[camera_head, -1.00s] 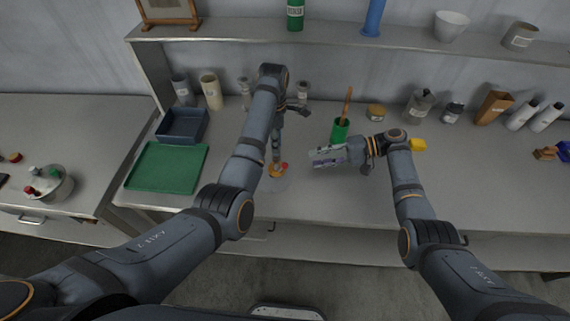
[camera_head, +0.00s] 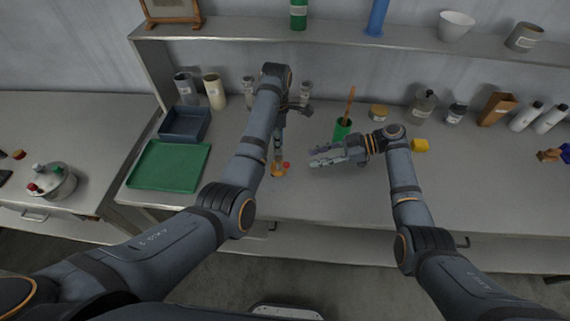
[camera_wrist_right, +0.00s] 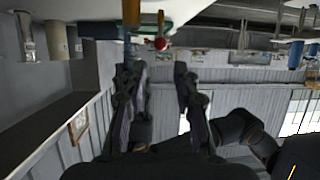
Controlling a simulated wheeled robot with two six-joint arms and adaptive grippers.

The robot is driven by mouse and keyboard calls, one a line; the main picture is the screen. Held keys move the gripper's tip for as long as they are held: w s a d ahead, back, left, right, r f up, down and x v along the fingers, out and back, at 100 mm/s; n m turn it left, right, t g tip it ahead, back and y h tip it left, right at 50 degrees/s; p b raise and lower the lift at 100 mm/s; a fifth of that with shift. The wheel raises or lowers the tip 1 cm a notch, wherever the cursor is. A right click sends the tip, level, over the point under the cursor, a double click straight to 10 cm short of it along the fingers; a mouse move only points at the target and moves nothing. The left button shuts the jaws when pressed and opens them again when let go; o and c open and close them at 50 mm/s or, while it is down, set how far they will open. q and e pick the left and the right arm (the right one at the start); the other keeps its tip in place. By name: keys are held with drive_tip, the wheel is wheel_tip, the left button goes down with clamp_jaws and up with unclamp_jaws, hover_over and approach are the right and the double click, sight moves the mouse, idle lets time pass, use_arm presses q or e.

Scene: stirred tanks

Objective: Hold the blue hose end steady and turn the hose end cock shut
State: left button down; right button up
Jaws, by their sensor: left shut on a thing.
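My left gripper (camera_head: 277,158) reaches down to the worktop and is shut on the blue hose end, which its fingers mostly hide. The brass-orange cock body (camera_head: 278,172) shows just below the fingertips, with a red knob (camera_head: 286,165) on its right side. In the right wrist view the red knob (camera_wrist_right: 160,44) hangs from a thin brass-coloured stem, ahead of the fingertips. My right gripper (camera_head: 318,156) is open and empty, lying level to the right of the knob, fingers pointing left at it. Its two separated fingers also show in the right wrist view (camera_wrist_right: 154,72).
A green cup (camera_head: 342,131) with a brown handle stands behind my right gripper. A green tray (camera_head: 168,188) and dark blue bin (camera_head: 184,138) lie at left. Bottles line the back; the front centre worktop is clear.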

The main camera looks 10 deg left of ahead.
drive_tip(key=x, duration=1.1)
drive_tip(key=shift+c, duration=0.4)
clamp_jaws()
